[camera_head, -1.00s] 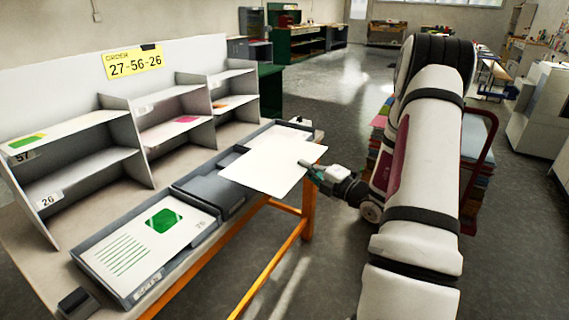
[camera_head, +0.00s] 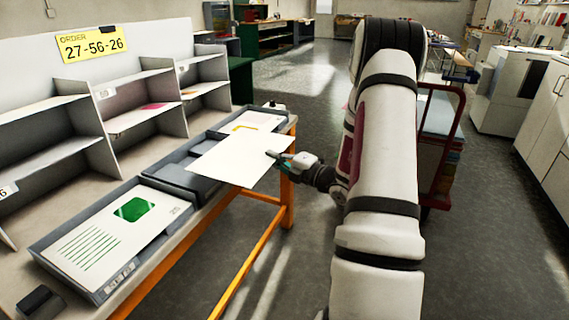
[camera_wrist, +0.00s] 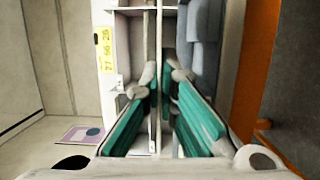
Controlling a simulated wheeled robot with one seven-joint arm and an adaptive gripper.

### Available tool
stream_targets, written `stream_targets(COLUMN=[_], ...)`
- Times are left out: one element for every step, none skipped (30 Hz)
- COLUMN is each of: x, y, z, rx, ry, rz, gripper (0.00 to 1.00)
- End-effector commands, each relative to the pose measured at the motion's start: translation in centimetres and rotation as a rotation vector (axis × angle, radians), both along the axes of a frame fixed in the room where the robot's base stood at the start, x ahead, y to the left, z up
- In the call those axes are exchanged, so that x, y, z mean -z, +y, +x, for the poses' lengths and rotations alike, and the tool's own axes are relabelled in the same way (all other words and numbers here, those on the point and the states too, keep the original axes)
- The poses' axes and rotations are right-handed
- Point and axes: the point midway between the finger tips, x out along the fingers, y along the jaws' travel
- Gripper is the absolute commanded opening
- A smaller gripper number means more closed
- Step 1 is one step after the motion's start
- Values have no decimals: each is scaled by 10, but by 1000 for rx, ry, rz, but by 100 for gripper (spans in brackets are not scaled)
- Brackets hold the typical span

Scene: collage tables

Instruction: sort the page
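My gripper (camera_head: 277,157) is shut on the right edge of a blank white page (camera_head: 238,160), held roughly flat above the table. In the wrist view the teal fingers (camera_wrist: 161,85) converge, with a thin pale line between them that looks like the page edge-on. Three grey trays line the table: a near tray (camera_head: 38,256) with a green-printed page (camera_head: 118,226), a middle tray (camera_head: 172,177) partly under the held page, and a far tray (camera_head: 284,123) with a yellow-marked page (camera_head: 247,121). A shelf rack (camera_head: 90,122) stands behind, holding a pink sheet (camera_head: 153,106).
A yellow sign (camera_head: 92,44) reads "ORDER 27-56-26". A dark block (camera_head: 38,302) sits at the table's near corner. A red-framed cart (camera_head: 452,140) stands behind my arm.

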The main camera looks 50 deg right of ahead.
Motion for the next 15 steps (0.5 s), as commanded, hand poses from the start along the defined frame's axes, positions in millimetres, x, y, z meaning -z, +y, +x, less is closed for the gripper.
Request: stream_targets(x=[1,1,1,1,1,1,1,1,1,1,1,1,1,1,1], y=[3,5,7,9,10,12,14,15,17,19,20,21,23,25,27], z=[8,12,18,22,26,31,36,40,45,49,53,58,62,66,72], rx=[-2,-2,-3,-3,-2,-3,-4,-3,-2,-3,-3,-2,-2,-2,-3], ry=[-2,-2,-2,-2,-2,-2,-2,-2,-2,-2,-3,-3,-2,-2,-2], rz=[-2,-2,-1,0,0,0,-1,-1,-1,-1,-2,-2,-2,-2,-1], gripper=[0,0,0,0,0,0,0,0,0,0,0,0,0,0,0])
